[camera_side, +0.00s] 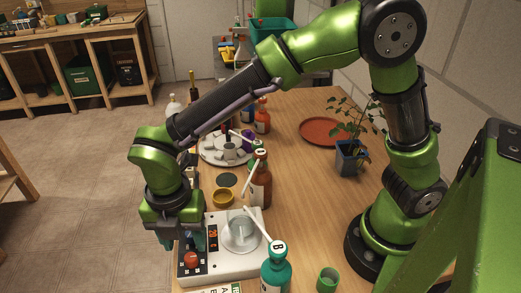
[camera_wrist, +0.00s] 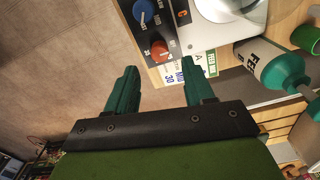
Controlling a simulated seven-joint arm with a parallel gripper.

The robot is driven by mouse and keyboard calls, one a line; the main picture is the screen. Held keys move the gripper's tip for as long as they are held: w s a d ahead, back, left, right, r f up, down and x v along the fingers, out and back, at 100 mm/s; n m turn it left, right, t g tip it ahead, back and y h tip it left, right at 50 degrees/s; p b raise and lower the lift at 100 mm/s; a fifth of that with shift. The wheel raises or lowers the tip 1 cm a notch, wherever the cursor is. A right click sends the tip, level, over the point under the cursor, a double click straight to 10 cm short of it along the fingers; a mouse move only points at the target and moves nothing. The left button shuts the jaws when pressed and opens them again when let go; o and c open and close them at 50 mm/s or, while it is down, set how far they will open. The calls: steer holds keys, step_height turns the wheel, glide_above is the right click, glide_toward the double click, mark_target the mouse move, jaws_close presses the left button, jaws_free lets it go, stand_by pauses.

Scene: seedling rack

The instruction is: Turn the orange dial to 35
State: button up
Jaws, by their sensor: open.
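The orange dial (camera_side: 192,259) sits low on the dark control panel of a white stirrer-like unit. In the wrist view the orange dial (camera_wrist: 160,51) is beyond my fingertips, roughly between them. The scale marks around it are too small to read. A blue dial (camera_wrist: 144,12) is on the same panel in the wrist view. My gripper (camera_wrist: 157,74) is open and empty, its two teal fingers apart and not around the dial in that view. In the side view my gripper (camera_side: 178,240) hangs over the left edge of the unit, close to the panel.
The white unit (camera_side: 221,275) carries a clear glass vessel (camera_side: 240,231). A teal bottle marked B (camera_side: 275,272) and a green cup (camera_side: 328,280) stand right of it. A brown bottle (camera_side: 261,190) and amber bowl (camera_side: 222,198) stand behind. Floor lies left of the table.

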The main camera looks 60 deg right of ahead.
mark_target(190, 257)
steer(key=shift+f, duration=2.75)
jaws_close()
